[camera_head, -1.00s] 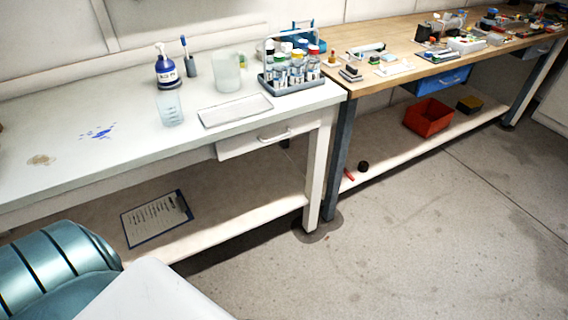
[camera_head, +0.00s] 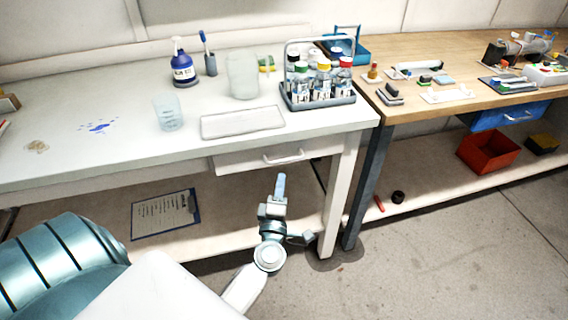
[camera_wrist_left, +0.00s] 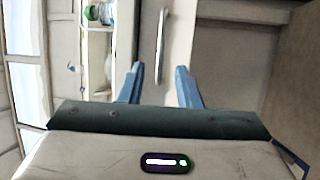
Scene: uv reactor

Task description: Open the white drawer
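The white drawer (camera_head: 240,161) sits under the right end of the white bench and looks shut. Its pale bar handle (camera_head: 284,157) is on the front face. My left gripper (camera_head: 280,184) is just below and in front of the handle, apart from it. In the left wrist view the two blue fingers (camera_wrist_left: 160,85) are spread with nothing between them, and the handle (camera_wrist_left: 161,45) lies ahead, in line with the gap between them. The drawer front (camera_wrist_left: 178,30) also shows there. My right gripper is in neither view.
The white bench top (camera_head: 60,135) carries a bottle rack (camera_head: 318,98), a beaker (camera_head: 168,113), a jug (camera_head: 243,76) and a flat tray (camera_head: 243,122). A clipboard (camera_head: 165,213) lies on the lower shelf. A wooden bench with a blue drawer (camera_head: 508,115) adjoins at right. The floor in front is clear.

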